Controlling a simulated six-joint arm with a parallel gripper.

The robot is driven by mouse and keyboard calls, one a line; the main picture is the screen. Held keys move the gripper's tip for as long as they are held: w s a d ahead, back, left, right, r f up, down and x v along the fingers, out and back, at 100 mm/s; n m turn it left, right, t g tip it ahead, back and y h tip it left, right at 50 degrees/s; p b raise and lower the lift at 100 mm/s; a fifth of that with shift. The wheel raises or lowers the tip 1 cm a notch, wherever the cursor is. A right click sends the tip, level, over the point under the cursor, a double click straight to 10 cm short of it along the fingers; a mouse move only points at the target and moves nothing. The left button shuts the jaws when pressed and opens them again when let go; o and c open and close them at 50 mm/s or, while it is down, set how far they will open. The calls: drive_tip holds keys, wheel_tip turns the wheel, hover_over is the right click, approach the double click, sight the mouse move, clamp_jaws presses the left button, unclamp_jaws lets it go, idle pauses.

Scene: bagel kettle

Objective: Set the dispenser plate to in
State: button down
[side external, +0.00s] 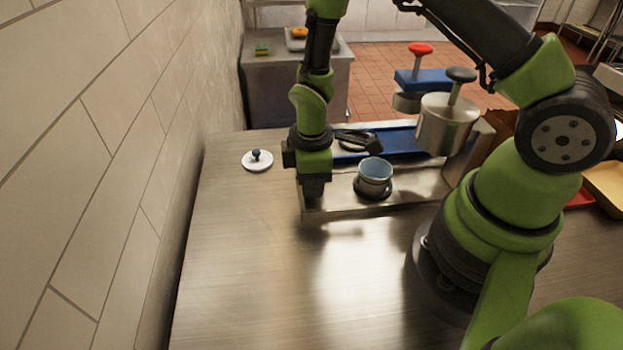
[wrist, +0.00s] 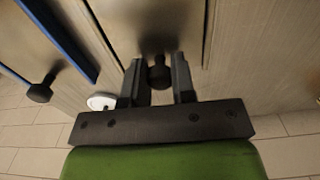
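A black knob (wrist: 159,76) on the end of a shiny steel plate (wrist: 150,25) shows in the wrist view. I take this to be the dispenser plate. My gripper (wrist: 157,64) is open, with a finger on each side of the knob and a gap visible on both sides. In the side external view my gripper (side external: 313,188) points down at the left end of the steel dispenser base (side external: 420,188). It hides the knob there. The dispenser carries a round steel hopper (side external: 447,128) with a black-knobbed plunger.
A grey cup (side external: 375,175) stands on the dispenser base. Behind it is a blue strip (side external: 405,142); its black knob (wrist: 40,92) shows in the wrist view. A white lid (side external: 257,161) lies at left. The front counter (side external: 290,290) is clear; a wall (side external: 110,150) borders it.

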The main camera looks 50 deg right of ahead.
sight(331, 191)
drive_tip(key=shift+s+d, duration=1.25)
drive_tip(key=shift+d, duration=0.1)
drive_tip(key=c, duration=0.9)
unclamp_jaws()
drive_tip(key=shift+c, duration=0.2)
drive_tip(key=shift+r, duration=0.1)
wheel_tip(331, 191, up, 10)
